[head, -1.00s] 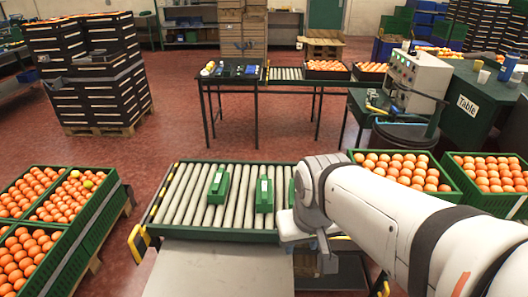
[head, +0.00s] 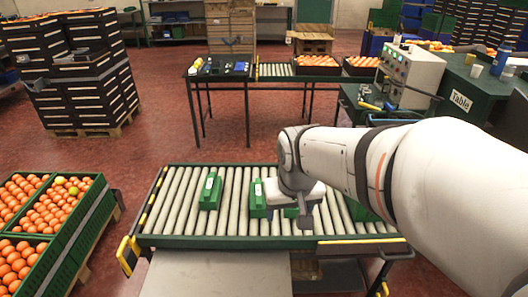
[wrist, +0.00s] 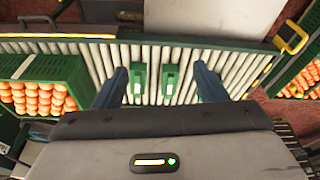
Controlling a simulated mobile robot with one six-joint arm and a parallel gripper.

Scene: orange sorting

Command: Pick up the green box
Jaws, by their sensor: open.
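Two green boxes with pale labels lie on the roller conveyor (head: 235,242). The left box (head: 209,192) stands clear in the head view, and the right box (head: 257,198) is just left of my gripper (head: 303,215). In the wrist view both boxes, one (wrist: 139,82) and the other (wrist: 168,80), appear between the spread fingers of my gripper (wrist: 160,72). The fingers are open and hold nothing; the boxes look to be below and beyond them. A further bit of green shows beside my gripper in the head view, mostly hidden.
A green crate of oranges (wrist: 42,78) is at the left in the wrist view. More orange crates (head: 60,205) stand left of the conveyor. A black table (head: 250,84) stands behind it, with open red floor between. My arm hides the right side.

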